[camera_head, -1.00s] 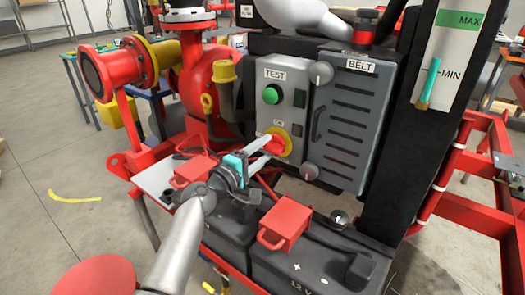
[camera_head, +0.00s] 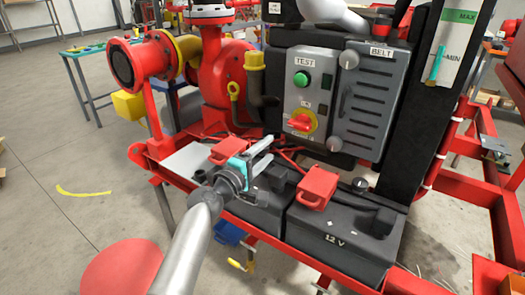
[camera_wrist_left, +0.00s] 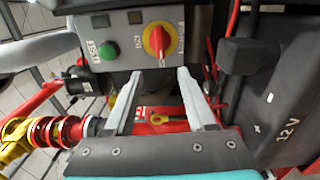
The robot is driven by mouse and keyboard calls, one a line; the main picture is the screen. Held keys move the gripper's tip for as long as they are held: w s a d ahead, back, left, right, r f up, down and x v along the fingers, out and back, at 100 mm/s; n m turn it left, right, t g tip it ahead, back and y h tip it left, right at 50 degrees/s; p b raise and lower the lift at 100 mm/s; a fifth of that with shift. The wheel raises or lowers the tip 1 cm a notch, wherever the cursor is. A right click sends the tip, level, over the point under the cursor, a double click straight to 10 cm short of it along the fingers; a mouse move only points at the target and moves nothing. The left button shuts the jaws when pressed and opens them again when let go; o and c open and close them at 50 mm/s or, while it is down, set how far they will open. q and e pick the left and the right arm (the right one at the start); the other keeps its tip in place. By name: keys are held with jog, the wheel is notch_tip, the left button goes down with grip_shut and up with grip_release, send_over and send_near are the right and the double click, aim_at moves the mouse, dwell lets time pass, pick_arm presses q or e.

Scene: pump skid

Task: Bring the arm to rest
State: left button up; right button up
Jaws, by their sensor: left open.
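My left gripper (camera_head: 262,155) is open and empty. It hangs over the battery area, below and to the left of the grey control box (camera_head: 298,115). In the left wrist view its two fingers (camera_wrist_left: 158,98) stand apart with nothing between them. The red rotary switch on its yellow disc (camera_head: 301,122) is beyond the fingertips and apart from them; it also shows in the left wrist view (camera_wrist_left: 157,42). The green test button (camera_head: 301,79) is above the switch. My right gripper is not in view.
Black batteries (camera_head: 340,243) with red terminal covers (camera_head: 318,187) stand under the gripper. A grey belt cover (camera_head: 373,105) is to the right. A red pump (camera_head: 228,80) stands behind on the left. The floor (camera_head: 60,150) at the left is mostly clear.

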pick_arm(q)
jog(key=s+a+f+m+g+y, duration=0.1)
jog(key=s+a+f+m+g, duration=0.15)
jog(key=s+f, duration=0.35)
jog(key=s+a+f+m+g+y, duration=0.15)
jog(key=s+f+m, duration=0.25)
jog(key=s, duration=0.4)
jog(key=s+a+f+m+g+y, duration=0.1)
jog(key=s+f+m+g, duration=0.2)
jog(key=s+f, duration=0.3)
jog(key=s+a+f+m+g+y, duration=0.1)
jog(key=s+a+m+g+y, duration=0.15)
jog(key=s+a, duration=0.6)
jog(key=s+a+m+g+y, duration=0.15)
jog(key=s+a+y, duration=0.3)
jog(key=s, duration=0.65)
notch_tip(320, 180, down, 22)
jog(key=a+g, duration=0.1)
jog(key=a, duration=0.1)
jog(key=s+a+f, duration=0.5)
jog(key=s+f, duration=0.7)
jog(key=f, duration=0.1)
jog(key=shift+f+g, duration=0.25)
jog(key=shift+g, duration=0.05)
